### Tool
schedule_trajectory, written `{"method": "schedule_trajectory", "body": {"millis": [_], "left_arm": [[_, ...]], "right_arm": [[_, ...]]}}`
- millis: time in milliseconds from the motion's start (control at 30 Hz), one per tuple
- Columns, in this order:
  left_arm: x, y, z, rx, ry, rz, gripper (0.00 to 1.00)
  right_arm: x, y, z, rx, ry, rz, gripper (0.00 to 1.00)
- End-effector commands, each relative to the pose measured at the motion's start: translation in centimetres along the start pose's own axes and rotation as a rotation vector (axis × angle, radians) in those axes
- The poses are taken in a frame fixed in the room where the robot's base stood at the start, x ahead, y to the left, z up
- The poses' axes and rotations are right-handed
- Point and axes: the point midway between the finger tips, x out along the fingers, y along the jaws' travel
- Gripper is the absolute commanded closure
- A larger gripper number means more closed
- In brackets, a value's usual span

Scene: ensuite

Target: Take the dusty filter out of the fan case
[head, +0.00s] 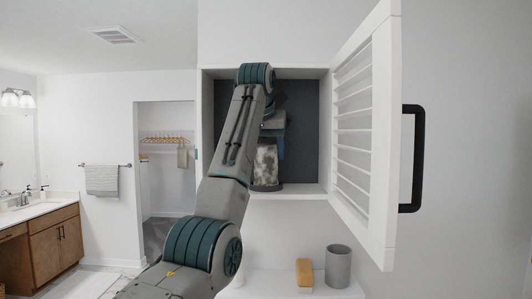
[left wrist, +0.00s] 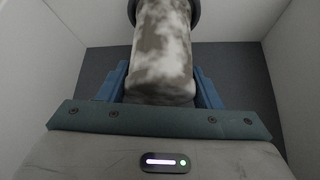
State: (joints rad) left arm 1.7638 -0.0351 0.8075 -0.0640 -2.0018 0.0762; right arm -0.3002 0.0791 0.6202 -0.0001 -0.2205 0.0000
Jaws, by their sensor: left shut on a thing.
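The dusty filter (head: 267,163) is an upright cylinder mottled white and grey-brown, inside the open fan case (head: 208,125) on the wall. Its lower end meets a dark round base on the case floor; I cannot tell whether it is still seated there. My left gripper (head: 272,143) reaches into the case and is shut on the filter's upper part. In the left wrist view, the blue fingers of the gripper (left wrist: 162,88) lie on both sides of the filter (left wrist: 162,45), with a dark ring around its far end. My right gripper is out of view.
The case's slatted door (head: 378,150) stands open to the right. Below are a grey cup (head: 338,267) and a tan block (head: 304,273) on a white surface. A vanity (head: 50,240) is far left.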

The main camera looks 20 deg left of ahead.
Motion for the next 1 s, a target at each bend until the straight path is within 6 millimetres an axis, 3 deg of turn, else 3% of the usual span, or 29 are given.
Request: {"method": "schedule_trajectory", "body": {"millis": [1000], "left_arm": [[-2.7,-0.1,-1.6,-0.002,0.008,0.0,0.65]], "right_arm": [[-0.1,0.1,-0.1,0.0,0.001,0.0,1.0]]}}
